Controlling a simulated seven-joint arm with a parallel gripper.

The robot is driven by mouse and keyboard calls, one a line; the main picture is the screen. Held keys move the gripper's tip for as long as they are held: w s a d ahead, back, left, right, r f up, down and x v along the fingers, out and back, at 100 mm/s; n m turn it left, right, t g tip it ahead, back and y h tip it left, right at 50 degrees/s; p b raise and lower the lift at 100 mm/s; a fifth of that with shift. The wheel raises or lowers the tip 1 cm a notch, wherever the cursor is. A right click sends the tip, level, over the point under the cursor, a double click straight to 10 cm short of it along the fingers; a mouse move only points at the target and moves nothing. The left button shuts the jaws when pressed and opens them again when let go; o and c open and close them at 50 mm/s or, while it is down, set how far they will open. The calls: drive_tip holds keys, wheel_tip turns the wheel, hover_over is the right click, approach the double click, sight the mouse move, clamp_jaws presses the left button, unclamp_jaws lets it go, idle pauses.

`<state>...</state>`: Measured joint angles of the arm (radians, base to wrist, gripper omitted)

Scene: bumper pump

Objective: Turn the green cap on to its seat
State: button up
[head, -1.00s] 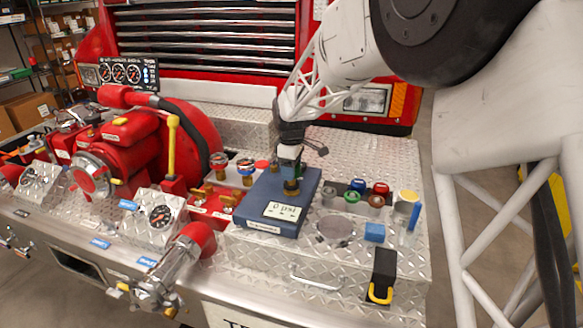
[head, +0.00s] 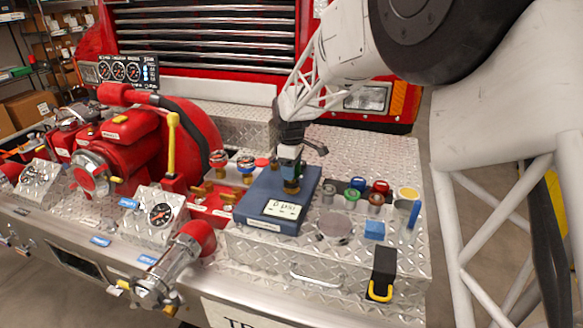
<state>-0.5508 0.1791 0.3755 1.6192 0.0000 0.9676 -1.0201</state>
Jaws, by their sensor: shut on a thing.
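My gripper (head: 290,168) points down over the blue box (head: 258,191) on the diamond-plate deck. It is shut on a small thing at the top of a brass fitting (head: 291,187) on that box. A little green shows between the fingers, apparently the green cap, but the fingers hide most of it. I cannot tell whether the cap is seated or whether a gap is left. The box's white display (head: 282,209) faces front, its reading too blurred to be sure of. Another green-topped piece (head: 352,194) stands to the right.
Red, blue and brown tops (head: 380,187) stand close on the right, with a blue block (head: 374,230) and a cup (head: 408,206). Two brass-based valves (head: 246,168) are left of the box. A yellow-handled lever (head: 172,145) rises further left.

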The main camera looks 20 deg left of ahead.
drive_tip(key=shift+f, duration=1.1)
idle(1.6)
drive_tip(key=shift+m, duration=0.3)
drive_tip(key=m, duration=0.4)
drive_tip(key=shift+r+m, duration=0.1)
drive_tip(key=shift+m, duration=0.2)
idle(0.4)
drive_tip(key=m, duration=0.3)
drive_tip(key=shift+m, duration=1.1)
